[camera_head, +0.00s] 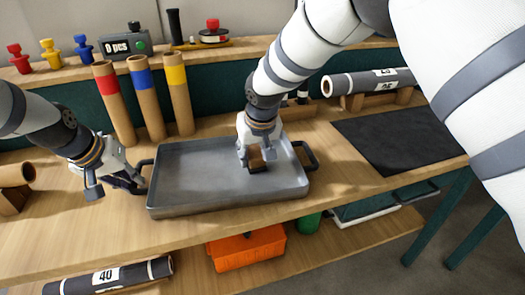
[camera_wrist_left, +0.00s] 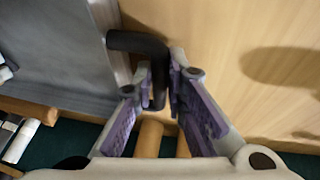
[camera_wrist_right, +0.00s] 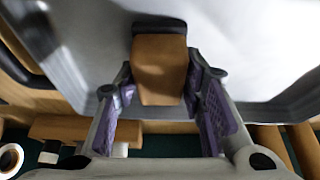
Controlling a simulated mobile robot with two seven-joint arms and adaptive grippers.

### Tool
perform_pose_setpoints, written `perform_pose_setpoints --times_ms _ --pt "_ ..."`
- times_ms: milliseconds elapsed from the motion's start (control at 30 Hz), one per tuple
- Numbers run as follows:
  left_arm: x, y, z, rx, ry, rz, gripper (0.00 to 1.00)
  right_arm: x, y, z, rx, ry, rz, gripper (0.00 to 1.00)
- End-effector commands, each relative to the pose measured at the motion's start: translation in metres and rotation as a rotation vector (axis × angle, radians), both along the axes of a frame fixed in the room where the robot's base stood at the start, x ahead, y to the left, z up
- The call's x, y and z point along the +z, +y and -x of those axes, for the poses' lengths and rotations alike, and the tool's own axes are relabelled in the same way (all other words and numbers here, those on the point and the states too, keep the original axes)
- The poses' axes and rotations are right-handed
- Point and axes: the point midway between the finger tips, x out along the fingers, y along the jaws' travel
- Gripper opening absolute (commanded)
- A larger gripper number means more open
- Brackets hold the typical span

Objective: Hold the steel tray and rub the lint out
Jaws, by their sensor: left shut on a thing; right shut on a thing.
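The steel tray (camera_head: 205,180) lies on the wooden bench, with a black handle at each end. My left gripper (camera_head: 136,184) is at the tray's left end, shut on the black tray handle (camera_wrist_left: 140,42). My right gripper (camera_head: 256,156) is inside the tray's right half, shut on a brown block with a dark edge (camera_wrist_right: 160,70). The block is at the tray floor; whether it touches cannot be told. The right handle (camera_head: 306,156) is free. No lint can be made out on the bare tray floor.
Cardboard tubes with red (camera_head: 114,105), blue (camera_head: 146,98) and yellow (camera_head: 180,95) bands stand behind the tray. A dark mat (camera_head: 398,138) lies to the right, a grey roll (camera_head: 362,84) behind it. An orange bin (camera_head: 245,250) sits on the lower shelf.

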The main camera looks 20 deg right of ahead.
Motion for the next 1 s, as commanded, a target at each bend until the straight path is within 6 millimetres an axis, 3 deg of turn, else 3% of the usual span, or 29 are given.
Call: perform_pose_setpoints --times_ms 700,1000 --pt "0.0 0.0 0.0 0.0 -0.001 0.0 0.0 0.071 0.002 0.0 0.0 -0.002 -0.001 0.14" --pt "0.0 0.0 0.0 0.0 -0.001 0.0 0.0 0.081 0.002 0.0 0.0 0.0 -0.001 0.14"
